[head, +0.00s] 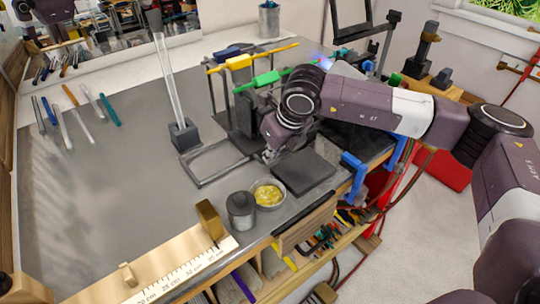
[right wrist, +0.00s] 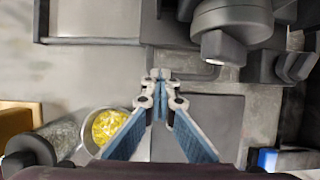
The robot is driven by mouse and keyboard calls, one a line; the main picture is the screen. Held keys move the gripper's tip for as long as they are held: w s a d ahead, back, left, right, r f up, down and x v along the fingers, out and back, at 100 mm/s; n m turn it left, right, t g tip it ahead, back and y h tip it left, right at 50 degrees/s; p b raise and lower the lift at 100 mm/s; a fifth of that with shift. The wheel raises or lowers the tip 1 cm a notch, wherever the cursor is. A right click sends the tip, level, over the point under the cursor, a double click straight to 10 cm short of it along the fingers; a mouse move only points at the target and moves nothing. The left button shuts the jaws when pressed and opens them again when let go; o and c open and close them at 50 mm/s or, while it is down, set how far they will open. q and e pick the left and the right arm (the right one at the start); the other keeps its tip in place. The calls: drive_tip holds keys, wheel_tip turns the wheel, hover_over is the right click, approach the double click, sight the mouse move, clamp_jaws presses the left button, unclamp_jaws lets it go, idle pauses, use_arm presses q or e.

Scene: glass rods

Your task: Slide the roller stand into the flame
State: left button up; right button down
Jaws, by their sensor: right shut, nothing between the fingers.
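What I take for the roller stand (head: 243,122) is a dark grey stand on the bench in the head view, carrying a yellow rod (head: 240,62) and a green rod (head: 267,79). A blue flame-like glow (head: 318,58) shows behind it, partly hidden by my right arm. My right gripper (head: 268,154) is low in front of the stand. In the right wrist view its fingers (right wrist: 160,76) are shut with nothing between them, near a dark square pad (right wrist: 210,118). I cannot tell whether they touch the stand. My left gripper is not in view.
A bowl of yellow bits (head: 268,193), a grey cylinder (head: 241,210) and a wooden ruler board (head: 160,270) lie near the front edge. Glass rods stand upright in a grey block (head: 184,136) to the left.

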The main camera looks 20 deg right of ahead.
drive_tip(key=shift+s+f, duration=0.1)
drive_tip(key=shift+f, duration=0.2)
drive_tip(key=shift+w+d+f+b, duration=0.1)
drive_tip(key=shift+w+d+b, duration=0.1)
drive_tip(key=shift+d+b, duration=0.3)
drive_tip(key=c, duration=2.6)
unclamp_jaws()
drive_tip(key=shift+a+r, duration=0.15)
drive_tip(key=shift+r, duration=0.05)
drive_tip(key=o, duration=1.1)
drive_tip(key=shift+w, duration=0.1)
drive_tip(key=shift+c, duration=0.2)
drive_tip(key=o, duration=1.1)
drive_tip(key=shift+p, duration=0.3)
drive_tip(key=shift+w, duration=0.1)
drive_tip(key=shift+r, duration=0.1)
drive_tip(key=v, duration=1.2)
drive_tip(key=shift+c, duration=0.3)
